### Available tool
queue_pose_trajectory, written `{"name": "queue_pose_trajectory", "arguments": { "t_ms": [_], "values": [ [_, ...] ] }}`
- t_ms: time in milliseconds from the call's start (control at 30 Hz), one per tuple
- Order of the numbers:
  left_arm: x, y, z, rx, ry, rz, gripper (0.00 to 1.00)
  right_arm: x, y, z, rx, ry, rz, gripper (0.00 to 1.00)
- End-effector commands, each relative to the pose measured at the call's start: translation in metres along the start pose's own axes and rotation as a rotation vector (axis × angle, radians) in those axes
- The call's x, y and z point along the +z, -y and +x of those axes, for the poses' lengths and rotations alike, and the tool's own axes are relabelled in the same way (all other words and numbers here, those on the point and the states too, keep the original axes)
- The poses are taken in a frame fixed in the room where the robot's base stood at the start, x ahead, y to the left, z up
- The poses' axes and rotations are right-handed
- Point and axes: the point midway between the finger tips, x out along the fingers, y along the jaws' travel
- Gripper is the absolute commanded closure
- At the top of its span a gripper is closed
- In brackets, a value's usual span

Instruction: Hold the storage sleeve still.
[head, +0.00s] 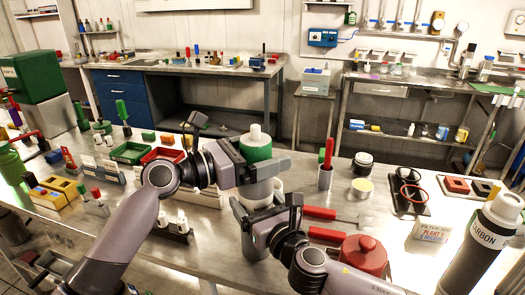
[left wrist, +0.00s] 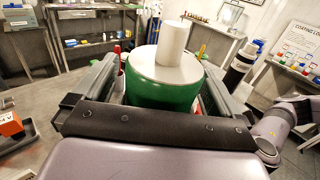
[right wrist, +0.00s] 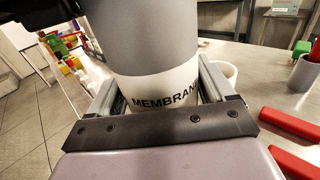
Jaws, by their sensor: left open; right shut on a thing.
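The storage sleeve (head: 262,187) stands upright at the middle of the bench, a grey cylinder with a white label. In the right wrist view its label (right wrist: 165,92) reads "MEMBRAN", the rest cut off. My right gripper (head: 262,203) is shut on the sleeve around its label. A green cap (head: 256,146) with a white stub on top sits above the grey body. My left gripper (head: 260,163) is open, its fingers on either side of the green part, which also shows in the left wrist view (left wrist: 165,92). Whether they touch it is unclear. The sleeve's foot is mostly hidden.
A red-handled tool (head: 327,160) stands in a holder to the right. A red lidded pot (head: 363,254) and red-handled tools lie near my right arm. A carbon canister (head: 487,240) stands at the far right. Green and red bins (head: 130,152) are at left.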

Motion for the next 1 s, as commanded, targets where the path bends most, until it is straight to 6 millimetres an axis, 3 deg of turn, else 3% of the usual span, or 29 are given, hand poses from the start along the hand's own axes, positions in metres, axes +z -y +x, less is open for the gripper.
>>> {"name": "queue_pose_trajectory", "arguments": {
  "t_ms": [267,700,1000],
  "values": [
    [-0.003,-0.001,-0.016,0.002,-0.004,0.000,0.01,0.001,0.000,0.000,0.000,0.003,0.000,0.64],
    [-0.001,-0.001,-0.102,0.003,-0.002,0.000,0.01,0.002,0.000,0.000,0.000,0.003,0.000,0.64],
    [0.000,0.000,-0.120,0.000,0.000,0.000,0.01,0.002,0.000,0.000,0.000,0.003,-0.001,0.64]
  ]
}}
